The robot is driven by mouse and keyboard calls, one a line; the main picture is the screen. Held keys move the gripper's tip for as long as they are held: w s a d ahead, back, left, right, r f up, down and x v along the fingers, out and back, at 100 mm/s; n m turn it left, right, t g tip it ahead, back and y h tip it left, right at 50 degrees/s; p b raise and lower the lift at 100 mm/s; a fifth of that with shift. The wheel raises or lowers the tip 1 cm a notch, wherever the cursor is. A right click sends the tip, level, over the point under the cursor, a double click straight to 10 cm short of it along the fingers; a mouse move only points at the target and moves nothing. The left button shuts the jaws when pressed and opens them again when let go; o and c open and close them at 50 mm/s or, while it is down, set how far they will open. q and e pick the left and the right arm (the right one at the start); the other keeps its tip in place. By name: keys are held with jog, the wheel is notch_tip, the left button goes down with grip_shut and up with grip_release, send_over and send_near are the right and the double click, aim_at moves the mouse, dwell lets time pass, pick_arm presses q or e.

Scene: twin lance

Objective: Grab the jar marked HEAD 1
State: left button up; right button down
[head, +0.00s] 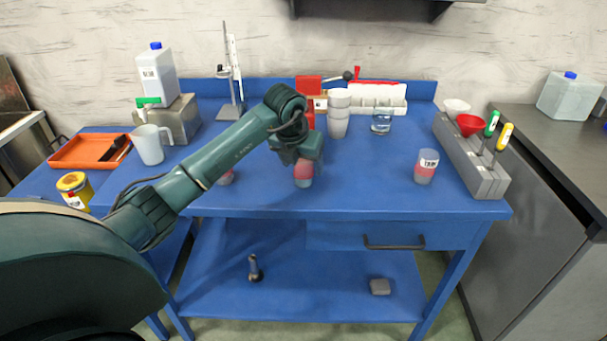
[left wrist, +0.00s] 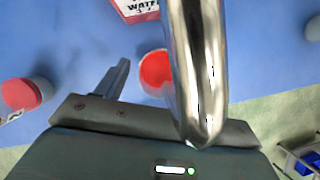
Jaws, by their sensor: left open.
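Three small jars with red or pink contents stand near the table's front. One jar (head: 303,178) is directly below my left gripper (head: 299,158). A second jar (head: 226,178) is left of it, partly hidden by my arm. A third jar (head: 426,168), with a white label too small to read, stands to the right. In the left wrist view, a round red jar top (left wrist: 153,70) shows between the open fingers, partly behind the shiny finger. Another red-topped jar (left wrist: 22,95) lies left. I cannot read HEAD 1 on any jar. My right gripper is out of view.
The blue table (head: 370,190) is clear between the middle and right jars. A grey rack (head: 470,160) with handled tools stands right. White cups (head: 338,115) and a glass beaker (head: 381,120) stand behind. A white jug (head: 150,145) and orange tray (head: 85,152) are left.

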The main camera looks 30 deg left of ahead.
pick_arm(q)
jog(key=shift+c, duration=0.5)
jog(key=c, duration=1.1)
jog(key=shift+o, duration=0.2)
jog(key=shift+r, duration=0.1)
